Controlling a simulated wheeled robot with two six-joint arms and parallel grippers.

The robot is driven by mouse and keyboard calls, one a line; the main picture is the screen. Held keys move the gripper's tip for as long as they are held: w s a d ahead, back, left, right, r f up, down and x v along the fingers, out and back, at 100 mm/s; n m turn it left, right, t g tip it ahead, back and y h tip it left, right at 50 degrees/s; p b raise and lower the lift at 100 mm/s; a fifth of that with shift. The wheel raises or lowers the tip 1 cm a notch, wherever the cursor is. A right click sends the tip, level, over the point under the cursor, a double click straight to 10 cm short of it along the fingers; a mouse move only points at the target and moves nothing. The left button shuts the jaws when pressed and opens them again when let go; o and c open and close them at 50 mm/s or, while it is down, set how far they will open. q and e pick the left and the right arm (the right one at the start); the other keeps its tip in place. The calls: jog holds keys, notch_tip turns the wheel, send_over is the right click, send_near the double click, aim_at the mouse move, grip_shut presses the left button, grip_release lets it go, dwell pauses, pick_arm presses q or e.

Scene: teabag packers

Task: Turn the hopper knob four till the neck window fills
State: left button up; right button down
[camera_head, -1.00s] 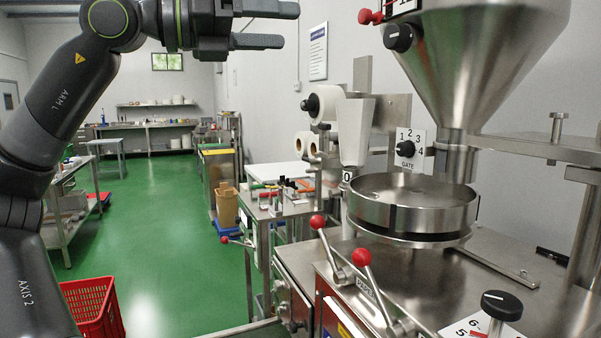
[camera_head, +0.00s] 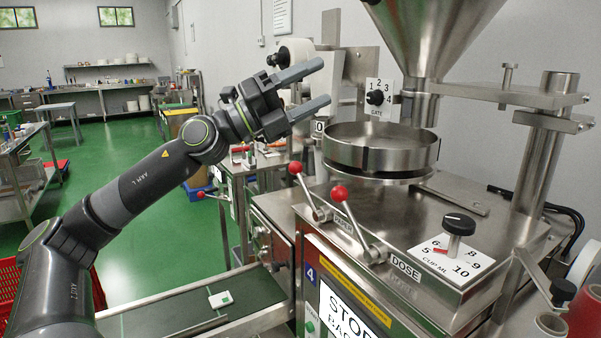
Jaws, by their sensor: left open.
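The steel hopper (camera_head: 422,38) narrows to a neck (camera_head: 419,104) above a round steel pan (camera_head: 370,150). A black knob (camera_head: 376,98) sits on a white GATE plate (camera_head: 379,85) numbered 1 to 4, left of the neck. Which number the knob marks is too small to tell. I cannot make out a window in the neck from here. My left gripper (camera_head: 321,82) is open and empty, its fingers pointing right toward the knob and appearing a short way left of the plate. My right gripper is not in view.
Red-balled levers (camera_head: 340,193) and a cup dial (camera_head: 458,224) stand on the machine top in front of the pan. A steel post and bracket (camera_head: 540,140) stand at right. A conveyor (camera_head: 170,305) runs below my left arm. Green floor is open at left.

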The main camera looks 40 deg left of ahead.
pick_arm(q)
jog(key=w+a+f+n+t+y, duration=0.1)
jog(key=a+f+n+t+y, duration=0.1)
jog(key=f+n+y, duration=0.3)
jog(key=w+a+f+n+t+y, duration=0.2)
jog(key=f+n+y, duration=0.4)
jog(key=f+n, duration=0.4)
jog(key=shift+f+t, duration=0.85)
jog(key=shift+t, duration=0.05)
jog(key=shift+w, duration=0.1)
